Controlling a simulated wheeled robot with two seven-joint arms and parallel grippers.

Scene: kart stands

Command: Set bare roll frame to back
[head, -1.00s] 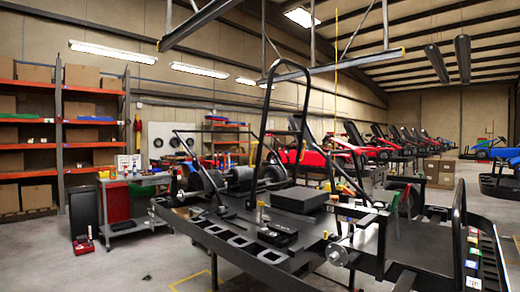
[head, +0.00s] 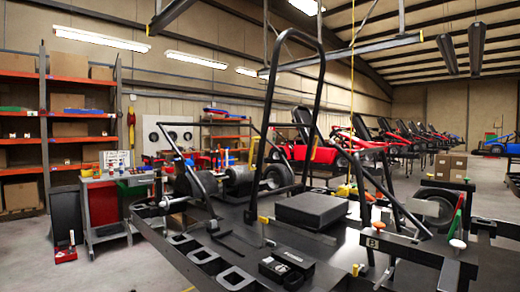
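A bare black roll frame (head: 267,115), a tall tubular hoop, stands upright on the black kart deck (head: 215,238) in the middle of the head view. Lower slanted black bars (head: 262,150) stand around it. A flat black block (head: 311,208) lies on the deck by the hoop's base. A small yellow-tipped lever (head: 264,220) sits near the hoop's left foot. I cannot tell whether the hoop's feet are fastened. Neither of my grippers is in view.
A bracket marked B (head: 373,243) and coloured knobs are on the deck's right side. A dark beam (head: 345,53) and a yellow line (head: 351,100) hang overhead. A tool cart (head: 108,200) and orange shelves (head: 75,130) stand left. Floor between cart and deck looks narrow.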

